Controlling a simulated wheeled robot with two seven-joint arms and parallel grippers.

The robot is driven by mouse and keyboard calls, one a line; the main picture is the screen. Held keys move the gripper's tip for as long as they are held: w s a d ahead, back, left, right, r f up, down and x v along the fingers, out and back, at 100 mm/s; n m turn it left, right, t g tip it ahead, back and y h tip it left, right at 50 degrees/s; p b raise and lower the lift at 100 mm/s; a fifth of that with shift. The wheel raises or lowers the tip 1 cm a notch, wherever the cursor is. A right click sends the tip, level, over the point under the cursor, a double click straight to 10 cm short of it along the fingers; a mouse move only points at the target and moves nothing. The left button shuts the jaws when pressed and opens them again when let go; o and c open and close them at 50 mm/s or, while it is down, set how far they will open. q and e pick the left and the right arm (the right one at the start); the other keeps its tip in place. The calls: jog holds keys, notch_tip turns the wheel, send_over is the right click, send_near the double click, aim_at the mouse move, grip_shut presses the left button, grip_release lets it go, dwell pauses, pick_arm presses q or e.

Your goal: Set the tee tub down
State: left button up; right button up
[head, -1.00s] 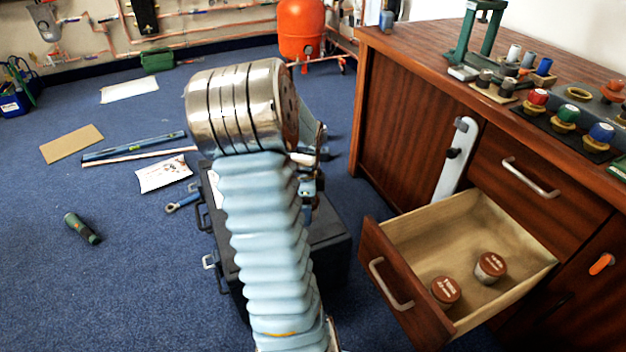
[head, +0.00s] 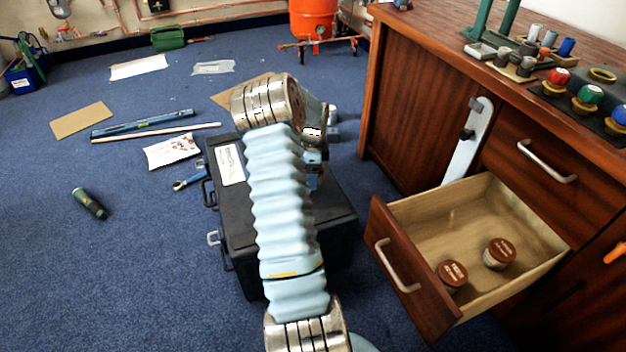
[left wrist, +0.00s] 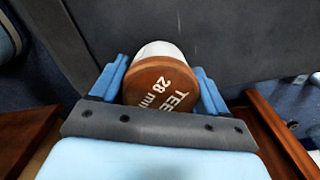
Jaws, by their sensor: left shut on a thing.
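The tee tub (left wrist: 165,84), a small pale tub with a brown lid lettered "TEE" and "28 mm", shows in the left wrist view. My left gripper (left wrist: 160,80) is shut on it, with a blue finger on each side. A dark surface lies beyond the tub. In the head view my left arm reaches forward over the black case, and its wrist hides most of the gripper and the tub. The gap between the tub and what lies below cannot be told. My right gripper is not in view.
An open drawer (head: 412,205) holds two brown-lidded tubs, one nearer (head: 452,274) and one farther (head: 499,252), with bare floor around them. The black case (head: 240,215) stands left of it. The wooden cabinet (head: 415,110) stands at right.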

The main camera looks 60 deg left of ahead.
pick_arm(q)
jog(key=shift+d+f, duration=0.1)
jog(key=shift+f, duration=1.15)
jog(key=shift+f, duration=0.15)
jog(key=o, duration=1.4)
notch_tip(320, 180, up, 12)
jog(key=shift+r+p, duration=0.15)
jog(key=shift+p, duration=0.75)
